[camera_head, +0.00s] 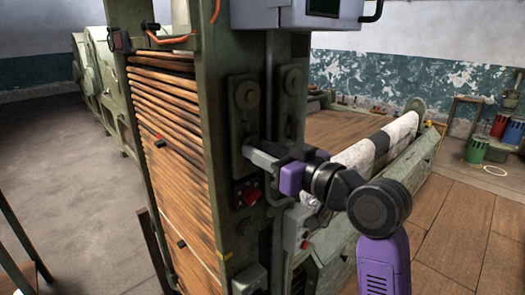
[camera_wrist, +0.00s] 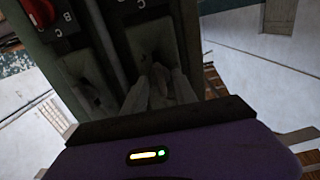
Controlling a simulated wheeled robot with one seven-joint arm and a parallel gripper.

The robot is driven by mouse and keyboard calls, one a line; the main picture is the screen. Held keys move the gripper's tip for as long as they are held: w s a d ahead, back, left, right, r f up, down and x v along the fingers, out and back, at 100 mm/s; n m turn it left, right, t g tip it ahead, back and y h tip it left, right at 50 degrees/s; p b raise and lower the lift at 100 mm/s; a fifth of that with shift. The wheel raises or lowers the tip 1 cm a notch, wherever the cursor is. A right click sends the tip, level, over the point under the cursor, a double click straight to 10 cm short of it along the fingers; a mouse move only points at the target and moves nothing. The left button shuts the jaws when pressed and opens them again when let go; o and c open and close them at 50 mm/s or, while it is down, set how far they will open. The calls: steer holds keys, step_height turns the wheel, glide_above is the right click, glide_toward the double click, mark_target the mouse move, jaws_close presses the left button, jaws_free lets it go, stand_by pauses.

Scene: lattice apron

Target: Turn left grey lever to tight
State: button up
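The green machine post (camera_head: 225,110) carries two upright dark plates, a left one (camera_head: 244,100) and a right one (camera_head: 291,85), each with a round boss near its top. My gripper (camera_head: 256,156) reaches from the right to the lower part of the left plate. In the wrist view my gripper's pale fingers (camera_wrist: 160,88) point at a dark plate, with a narrow brownish-grey piece between them. This may be the left grey lever; I cannot tell whether the fingers press on it. In the head view the lever is hidden or merges with the fingers.
A red switch (camera_head: 247,193) sits just below my gripper; a red knob (camera_wrist: 38,12) with letters shows in the wrist view. A grey box (camera_head: 297,14) hangs above. A cloth roll (camera_head: 375,145) lies behind my arm. Floor at left is clear.

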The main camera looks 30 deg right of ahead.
steer(key=b+v, duration=0.2)
steer(key=v, duration=0.6)
steer(key=shift+w+r, duration=0.1)
stand_by(0.4)
